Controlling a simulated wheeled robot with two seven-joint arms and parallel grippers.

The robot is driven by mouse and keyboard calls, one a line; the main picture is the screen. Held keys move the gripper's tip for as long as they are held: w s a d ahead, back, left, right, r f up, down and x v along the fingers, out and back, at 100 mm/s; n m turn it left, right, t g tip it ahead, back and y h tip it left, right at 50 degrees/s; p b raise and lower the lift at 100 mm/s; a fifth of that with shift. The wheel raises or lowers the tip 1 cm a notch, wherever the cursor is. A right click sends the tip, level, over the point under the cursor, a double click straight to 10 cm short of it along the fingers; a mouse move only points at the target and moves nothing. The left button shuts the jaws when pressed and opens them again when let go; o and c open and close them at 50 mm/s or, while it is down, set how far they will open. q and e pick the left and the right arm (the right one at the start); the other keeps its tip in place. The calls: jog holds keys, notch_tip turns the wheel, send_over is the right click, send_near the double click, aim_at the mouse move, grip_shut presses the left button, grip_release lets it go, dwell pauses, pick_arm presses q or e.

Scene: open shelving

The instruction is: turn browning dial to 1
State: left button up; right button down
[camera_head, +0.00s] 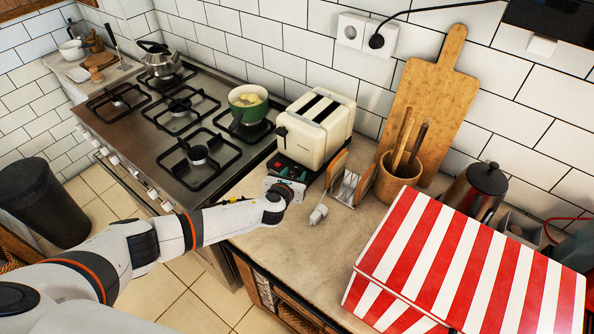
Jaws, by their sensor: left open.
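The cream toaster (331,142) stands on the counter against the tiled wall, with two dark slots on top and a dark lever knob on its left end. My left gripper (288,172) is low at the toaster's near left end, close to its base, and is open. The gripper and wrist cover the lower part of that end. I cannot make out the browning dial or its setting, nor whether the fingers touch it. My right gripper is not in view.
A wooden rack (352,183) stands right of the toaster, with a small white object (318,214) before it. A utensil pot (394,182) and red-striped box (466,262) are farther right. A gas hob (160,125) with a green pot (247,104) lies left.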

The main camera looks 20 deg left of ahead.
aim_at(298, 169)
pick_arm(q)
jog(key=shift+b+x, duration=0.4)
jog(key=shift+x, duration=1.55)
grip_shut()
